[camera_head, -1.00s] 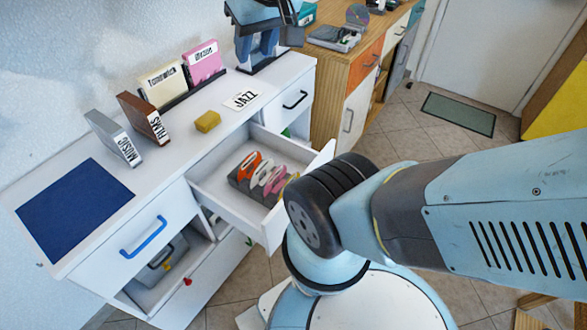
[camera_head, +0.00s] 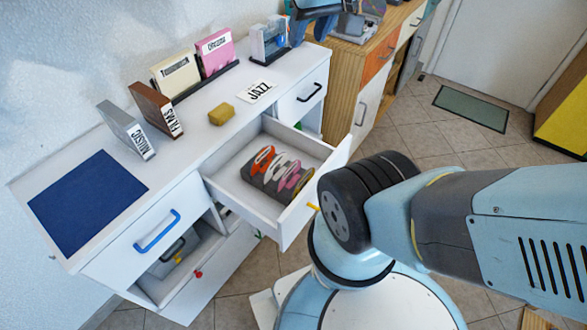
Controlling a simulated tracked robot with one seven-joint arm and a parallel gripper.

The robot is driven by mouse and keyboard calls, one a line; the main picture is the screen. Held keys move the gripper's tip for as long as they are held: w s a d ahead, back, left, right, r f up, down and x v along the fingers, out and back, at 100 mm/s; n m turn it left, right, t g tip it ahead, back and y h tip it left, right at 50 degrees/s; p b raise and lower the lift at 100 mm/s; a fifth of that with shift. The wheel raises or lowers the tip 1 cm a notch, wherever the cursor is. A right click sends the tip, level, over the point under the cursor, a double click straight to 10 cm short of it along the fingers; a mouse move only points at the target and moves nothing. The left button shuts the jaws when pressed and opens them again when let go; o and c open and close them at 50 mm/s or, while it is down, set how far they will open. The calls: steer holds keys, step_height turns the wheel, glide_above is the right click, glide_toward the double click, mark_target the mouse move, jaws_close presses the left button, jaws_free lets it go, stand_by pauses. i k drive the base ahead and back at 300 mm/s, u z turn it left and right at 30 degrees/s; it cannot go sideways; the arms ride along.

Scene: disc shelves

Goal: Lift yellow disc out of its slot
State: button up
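The yellow disc (camera_head: 303,182) stands in the last slot, nearest the drawer front, of a dark grey rack (camera_head: 254,180) inside the open white drawer (camera_head: 231,197). Pink (camera_head: 289,172), white (camera_head: 276,167) and orange (camera_head: 263,158) discs stand beside it in the same rack. The yellow disc is seen from above and partly edge-on, with its lower part hidden in the rack. My gripper's fingers are not visible. A blue part, apparently of my arm, shows at the top edge, well away from the rack.
Several labelled cases, a yellow block (camera_head: 221,114), a JAZZ card (camera_head: 259,91) and a dark blue mat (camera_head: 88,203) are on the white cabinet top. My large arm joint stands just right of the open drawer's front. A wooden cabinet (camera_head: 346,66) stands behind.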

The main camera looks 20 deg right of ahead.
mark_target(308, 175)
steer(key=u, duration=1.05)
steer(key=k, duration=0.7)
steer(key=z, duration=1.15)
